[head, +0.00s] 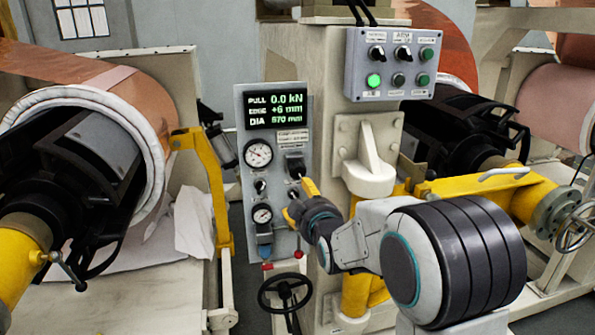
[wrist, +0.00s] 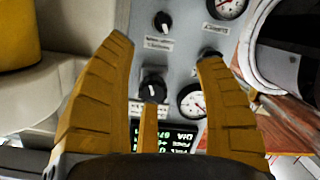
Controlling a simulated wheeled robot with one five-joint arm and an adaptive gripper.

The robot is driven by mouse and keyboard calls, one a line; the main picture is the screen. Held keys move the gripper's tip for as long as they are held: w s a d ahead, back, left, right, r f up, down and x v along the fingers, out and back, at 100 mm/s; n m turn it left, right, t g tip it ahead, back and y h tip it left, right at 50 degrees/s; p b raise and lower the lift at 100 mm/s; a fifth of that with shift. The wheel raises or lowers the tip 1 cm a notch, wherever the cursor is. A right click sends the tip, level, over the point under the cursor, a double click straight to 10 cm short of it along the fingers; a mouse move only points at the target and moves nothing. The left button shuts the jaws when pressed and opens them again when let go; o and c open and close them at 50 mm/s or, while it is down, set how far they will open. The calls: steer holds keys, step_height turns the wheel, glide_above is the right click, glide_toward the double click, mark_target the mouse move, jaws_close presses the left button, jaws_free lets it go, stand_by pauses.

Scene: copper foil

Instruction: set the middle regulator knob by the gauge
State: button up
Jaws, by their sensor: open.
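The grey control panel (head: 245,203) carries a display (head: 275,110), an upper round gauge (head: 258,153) and a lower round gauge (head: 262,215). A left-hand knob (head: 260,187) sits between the gauges. My gripper (head: 298,200) is open in front of the panel's right side. In the wrist view the panel is upside down; a black knob with a white mark (wrist: 153,88) shows between my yellow fingers (wrist: 165,52), with no clear contact. Another black knob (wrist: 163,22) lies beyond the fingertips. The labels are too blurred to tell which is the middle regulator knob.
A grey switch box (head: 390,65) with a lit green button hangs at upper right. A black handwheel (head: 285,292) stands below the panel. A copper foil roll (head: 125,90) and yellow post (head: 215,190) are at left. A white lever housing (head: 368,165) stands right of the panel.

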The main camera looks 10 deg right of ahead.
mark_target(299, 173)
step_height(299, 173, up, 4)
steer(key=n+t, duration=0.1)
steer(key=n, duration=0.9)
steer(key=n+t, duration=0.1)
steer(key=n, duration=1.3)
steer(key=shift+w+r+n, duration=0.1)
steer(key=shift+r+n, duration=0.1)
steer(key=shift+n, duration=0.2)
steer(key=n, duration=0.3)
steer(key=shift+n, duration=0.3)
steer(key=shift+w+r, duration=0.1)
steer(key=shift+w, duration=0.45)
steer(key=shift+w+p, duration=1)
steer(key=shift+w, duration=2.1)
steer(key=c, duration=1.2)
